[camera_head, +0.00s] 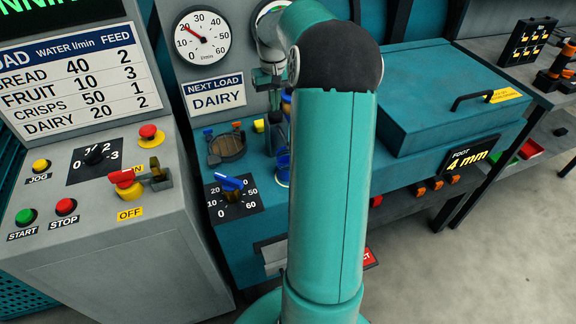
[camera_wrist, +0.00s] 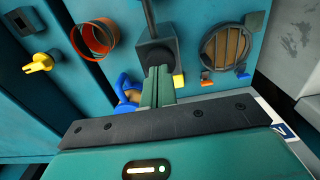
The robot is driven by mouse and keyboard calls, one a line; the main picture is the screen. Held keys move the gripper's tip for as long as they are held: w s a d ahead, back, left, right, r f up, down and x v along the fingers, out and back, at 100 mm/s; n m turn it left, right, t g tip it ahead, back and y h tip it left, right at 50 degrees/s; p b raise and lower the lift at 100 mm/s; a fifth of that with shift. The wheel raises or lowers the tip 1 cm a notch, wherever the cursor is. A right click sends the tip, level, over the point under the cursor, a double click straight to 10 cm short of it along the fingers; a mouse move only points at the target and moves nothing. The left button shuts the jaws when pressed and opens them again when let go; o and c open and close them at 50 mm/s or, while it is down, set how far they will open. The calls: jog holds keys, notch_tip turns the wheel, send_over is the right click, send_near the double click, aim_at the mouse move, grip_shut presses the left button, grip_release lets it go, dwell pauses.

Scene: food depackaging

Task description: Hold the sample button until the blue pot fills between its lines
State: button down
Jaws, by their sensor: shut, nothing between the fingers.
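The blue pot (camera_head: 283,168) stands at the front of the teal machine, partly hidden by my arm. In the wrist view a blue rounded part (camera_wrist: 124,83) with a brown inside shows beside my fingers; I cannot make out its lines or level. My gripper (camera_wrist: 158,72) is shut and empty, its fingertips close in front of a black block (camera_wrist: 157,47) with a rod; contact cannot be told. A small yellow piece (camera_wrist: 179,80) sits just right of the fingers and also shows in the head view (camera_head: 258,125). Whether it is the sample button is unclear.
A round slatted window (camera_wrist: 226,46) and an orange ring (camera_wrist: 95,40) flank the block. A blue-handled dial (camera_head: 231,185) is below. A control cabinet (camera_head: 180,215) stands left, a teal lidded box (camera_head: 440,85) right.

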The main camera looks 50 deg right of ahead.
jog(key=shift+f, duration=0.6)
jog(key=shift+f, duration=0.5)
dwell(0.9)
dwell(4.4)
jog(key=shift+r, duration=3.05)
